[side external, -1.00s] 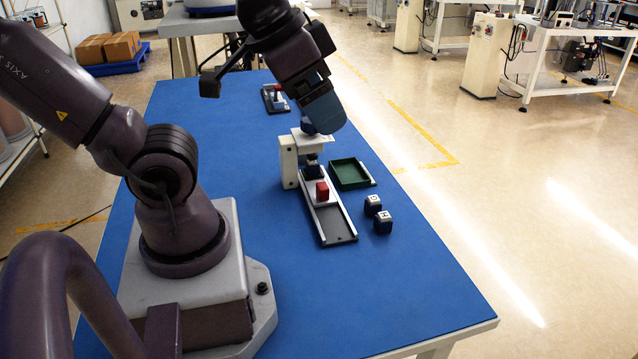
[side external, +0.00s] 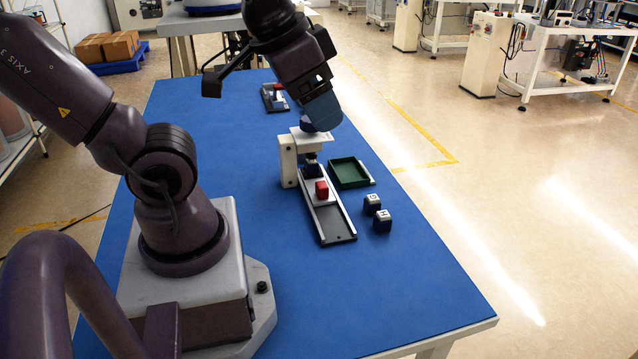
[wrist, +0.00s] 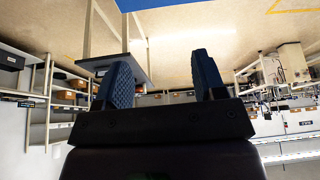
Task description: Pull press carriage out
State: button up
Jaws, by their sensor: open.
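The press (side external: 289,160) is a cream frame standing over the far end of a narrow grey rail track (side external: 340,228). The carriage (side external: 322,201) sits on the track in front of the press, with a red block-like handle (side external: 321,189) standing on it. A dark blue piece (side external: 312,168) shows under the press head, partly hidden. My gripper (side external: 322,110) is above the press top, close to a blue knob there; I cannot tell whether they touch. In the wrist view my gripper (wrist: 163,78) is open, with nothing between its fingers.
A green tray (side external: 366,183) lies right of the press. Two dark cubes with light tops (side external: 372,204) (side external: 383,220) stand right of the track. A small fixture (side external: 273,97) is at the table's far end. The blue table (side external: 400,290) is clear in front.

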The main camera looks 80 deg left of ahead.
jog(key=w+a+f+n+g, duration=0.4)
jog(key=a+f, duration=0.4)
jog(key=a, duration=0.4)
jog(key=m+g, duration=0.1)
jog(key=m, duration=0.3)
send_near(322, 184)
jog(key=shift+m, duration=0.3)
notch_tip(322, 184, down, 10)
jog(key=shift+w+f, duration=0.1)
jog(key=shift+f, duration=0.15)
